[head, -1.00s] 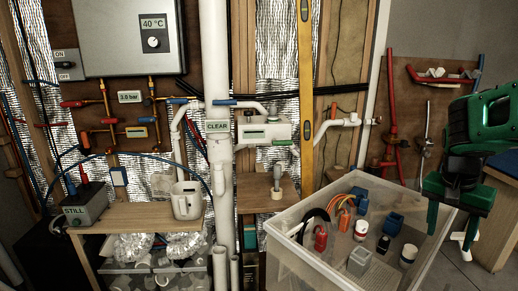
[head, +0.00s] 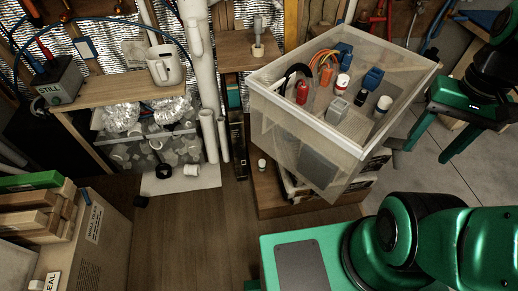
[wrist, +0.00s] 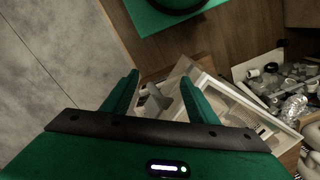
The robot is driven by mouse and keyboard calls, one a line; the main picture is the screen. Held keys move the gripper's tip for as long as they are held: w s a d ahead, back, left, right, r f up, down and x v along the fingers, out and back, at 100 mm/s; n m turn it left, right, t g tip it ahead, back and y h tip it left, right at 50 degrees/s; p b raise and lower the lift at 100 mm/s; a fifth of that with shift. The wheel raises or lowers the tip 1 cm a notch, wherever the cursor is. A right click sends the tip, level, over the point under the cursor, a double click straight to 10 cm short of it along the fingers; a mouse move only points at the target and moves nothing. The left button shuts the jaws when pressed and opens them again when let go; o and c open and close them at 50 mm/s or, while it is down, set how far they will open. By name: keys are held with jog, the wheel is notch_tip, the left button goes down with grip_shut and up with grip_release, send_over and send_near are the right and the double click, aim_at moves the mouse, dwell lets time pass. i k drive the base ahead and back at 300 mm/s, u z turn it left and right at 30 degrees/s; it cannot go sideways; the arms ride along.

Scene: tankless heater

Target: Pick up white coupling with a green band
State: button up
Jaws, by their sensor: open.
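My gripper (head: 428,146) is open and empty at the right of the head view, beside and right of the clear plastic bin. Its two green fingers also show in the wrist view (wrist: 158,82). I cannot make out a green band on any coupling. A white coupling (head: 191,170) lies on a white sheet on the floor, apart from my gripper, and a small white piece (head: 262,164) stands by the wooden base. Inside the bin are a white piece with a red band (head: 342,84) and a white piece with a dark band (head: 382,104).
A bench (head: 115,92) carries a mug and the STILL box. Cardboard (head: 100,240) with wood blocks stands front left. The wooden floor (head: 200,240) in the middle is clear.

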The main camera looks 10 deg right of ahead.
aim_at(261, 163)
jog(key=u, duration=0.05)
jog(key=k, duration=0.25)
jog(key=u, duration=1.2)
jog(key=i, duration=1.25)
jog(key=z, duration=0.8)
